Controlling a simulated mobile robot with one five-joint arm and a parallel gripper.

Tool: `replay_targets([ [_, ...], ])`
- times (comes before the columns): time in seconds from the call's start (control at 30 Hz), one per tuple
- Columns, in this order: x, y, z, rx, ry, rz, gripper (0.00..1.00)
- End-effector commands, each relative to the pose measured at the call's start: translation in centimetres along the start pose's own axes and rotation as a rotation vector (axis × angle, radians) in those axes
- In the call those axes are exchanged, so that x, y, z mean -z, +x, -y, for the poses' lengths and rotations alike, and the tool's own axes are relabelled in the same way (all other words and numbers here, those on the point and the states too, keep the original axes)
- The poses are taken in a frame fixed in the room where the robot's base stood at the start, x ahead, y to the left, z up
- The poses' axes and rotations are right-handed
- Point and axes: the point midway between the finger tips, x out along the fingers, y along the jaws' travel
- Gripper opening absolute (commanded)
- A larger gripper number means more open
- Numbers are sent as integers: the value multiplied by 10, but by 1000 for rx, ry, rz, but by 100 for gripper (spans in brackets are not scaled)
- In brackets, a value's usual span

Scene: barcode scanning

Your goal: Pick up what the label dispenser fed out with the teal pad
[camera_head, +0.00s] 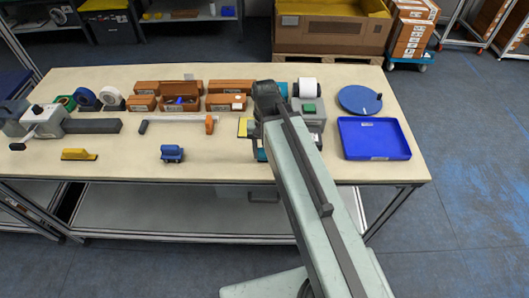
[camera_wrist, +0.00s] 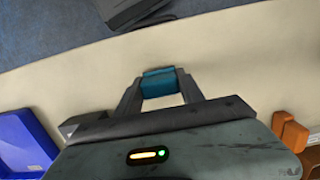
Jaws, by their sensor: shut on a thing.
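In the wrist view, my gripper (camera_wrist: 160,84) is shut on the teal pad (camera_wrist: 158,82), a small block held between the fingertips above the bare cream table. Whether anything clings to the underside of the pad cannot be seen. In the head view, the label dispenser (camera_head: 308,110) is grey with a green top patch and a white roll (camera_head: 306,87), right of my arm's bend. My arm hides its left part. Any label it fed out is not clearly visible. My gripper is mostly hidden behind my arm there.
A blue tray (camera_head: 373,153) and a round blue disc (camera_head: 360,99) lie right of the dispenser. An orange-handled tool (camera_head: 210,123), a yellow piece (camera_head: 79,154) and a small blue item (camera_head: 172,153) lie left. Brown boxes (camera_head: 230,86) stand behind. The front middle of the table is mostly clear.

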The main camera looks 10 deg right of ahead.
Motion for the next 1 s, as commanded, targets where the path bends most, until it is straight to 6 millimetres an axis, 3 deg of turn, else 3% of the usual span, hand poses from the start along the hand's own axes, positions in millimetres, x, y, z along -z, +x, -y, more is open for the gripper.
replay_targets([
  [0.03,-2,-15,0,0,0,0,4],
  [0.37,-10,-83,0,0,0,-1,4],
  [0.7,-11,-88,0,0,0,-1,4],
  [0.73,-11,-88,0,0,0,-1,42],
  [0.9,-11,-87,0,0,0,-1,0],
  [1.0,-11,-88,0,0,0,-1,0],
])
